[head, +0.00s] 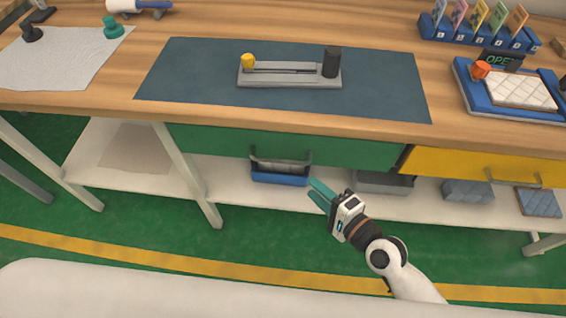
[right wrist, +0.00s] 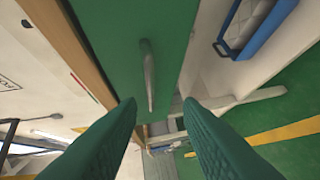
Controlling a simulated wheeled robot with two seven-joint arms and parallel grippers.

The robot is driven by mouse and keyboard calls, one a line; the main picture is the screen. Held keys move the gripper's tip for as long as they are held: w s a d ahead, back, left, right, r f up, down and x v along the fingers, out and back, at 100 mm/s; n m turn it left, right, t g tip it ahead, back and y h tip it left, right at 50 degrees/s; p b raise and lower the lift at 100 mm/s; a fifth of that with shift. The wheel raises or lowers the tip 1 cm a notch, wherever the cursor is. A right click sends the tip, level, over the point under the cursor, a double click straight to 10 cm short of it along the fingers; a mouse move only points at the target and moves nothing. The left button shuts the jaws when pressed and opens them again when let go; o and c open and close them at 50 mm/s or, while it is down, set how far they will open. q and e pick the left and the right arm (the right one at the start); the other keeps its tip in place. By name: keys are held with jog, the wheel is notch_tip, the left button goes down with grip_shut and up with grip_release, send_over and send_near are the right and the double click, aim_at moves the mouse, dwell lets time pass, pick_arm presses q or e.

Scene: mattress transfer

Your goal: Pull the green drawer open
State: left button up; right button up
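The green drawer (head: 220,143) is under the front edge of the workbench, and its front looks flush, so it appears shut. Its grey bar handle (head: 281,165) sticks out from the front. In the right wrist view the green drawer front (right wrist: 110,35) fills the upper middle, with the handle (right wrist: 148,75) ahead of the fingertips. My right gripper (head: 318,192) is open and empty, below and to the right of the handle in the head view. Its two green fingers (right wrist: 162,103) are apart, and nothing is between them. My left gripper is not in view.
A yellow drawer (head: 440,161) with its own handle is to the right. The lower shelf (head: 225,183) holds a blue bin (head: 278,179), a grey bin and padded blocks. The bench top carries a dark mat (head: 190,75) with a grey fixture. Green floor is clear in front.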

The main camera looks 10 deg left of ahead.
aim_at(283, 160)
jog(key=x, duration=0.4)
jog(key=r+x, duration=0.1)
jog(key=x, duration=0.7)
jog(key=shift+s+a+r, duration=0.15)
jog(key=shift+a+r, duration=0.1)
grip_shut()
